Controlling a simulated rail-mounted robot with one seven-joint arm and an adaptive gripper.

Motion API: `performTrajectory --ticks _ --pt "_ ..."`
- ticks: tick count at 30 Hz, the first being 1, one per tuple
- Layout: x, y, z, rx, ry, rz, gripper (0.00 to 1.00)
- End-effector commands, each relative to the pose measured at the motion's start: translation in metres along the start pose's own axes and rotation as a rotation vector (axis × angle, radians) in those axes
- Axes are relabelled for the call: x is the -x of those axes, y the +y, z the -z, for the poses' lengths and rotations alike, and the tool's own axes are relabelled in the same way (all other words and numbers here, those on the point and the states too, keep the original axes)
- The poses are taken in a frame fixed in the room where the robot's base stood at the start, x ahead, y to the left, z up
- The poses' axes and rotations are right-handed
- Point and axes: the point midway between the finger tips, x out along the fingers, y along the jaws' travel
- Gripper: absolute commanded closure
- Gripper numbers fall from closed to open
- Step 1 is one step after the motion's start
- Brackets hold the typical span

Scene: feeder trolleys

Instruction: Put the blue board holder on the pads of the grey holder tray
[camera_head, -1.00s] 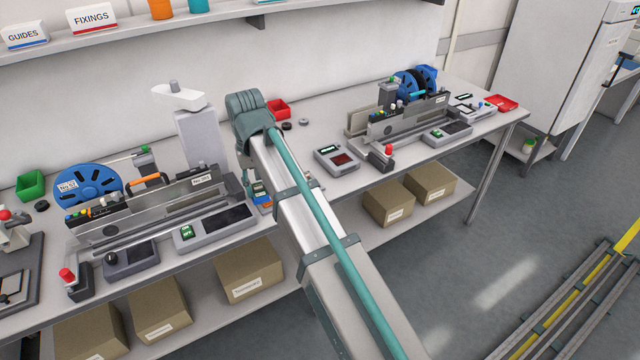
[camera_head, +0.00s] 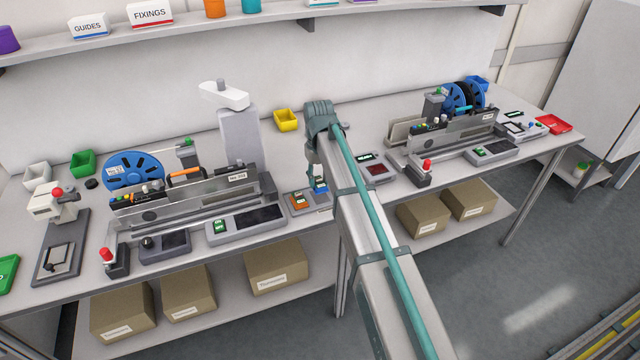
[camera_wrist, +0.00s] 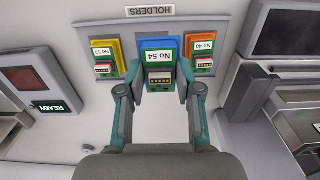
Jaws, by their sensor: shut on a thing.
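The blue board holder (camera_wrist: 160,43) carries a green board marked No 54 and sits between my gripper's fingers (camera_wrist: 159,76) in the wrist view. My gripper is shut on it from both sides. The grey holder tray (camera_wrist: 118,27), labelled HOLDERS, lies behind and beneath it. The blue holder is over the tray's middle, between two orange-yellow holders, No 53 (camera_wrist: 103,50) and No 40 (camera_wrist: 203,50). The pads under it are hidden, and I cannot tell whether it touches them. In the head view the blue holder (camera_head: 320,185) shows small at the tray (camera_head: 322,204), below my wrist.
A box with a READY display (camera_wrist: 55,106) stands left of the tray in the wrist view. A grey machine (camera_wrist: 260,50) stands close on the right. In the head view, feeder trolleys (camera_head: 200,200) flank the tray, and a yellow bin (camera_head: 286,120) stands behind.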

Motion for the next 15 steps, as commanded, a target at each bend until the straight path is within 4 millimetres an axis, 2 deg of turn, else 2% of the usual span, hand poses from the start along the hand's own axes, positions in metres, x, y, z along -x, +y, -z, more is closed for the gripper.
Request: performTrajectory --ticks 4,11,15 --pt "-0.015 0.006 0.013 0.000 -0.001 0.000 1.00" --pt "-0.025 0.010 0.020 -0.001 0.001 0.000 1.00" --pt "-0.041 0.012 0.022 0.000 -0.001 0.000 1.00"
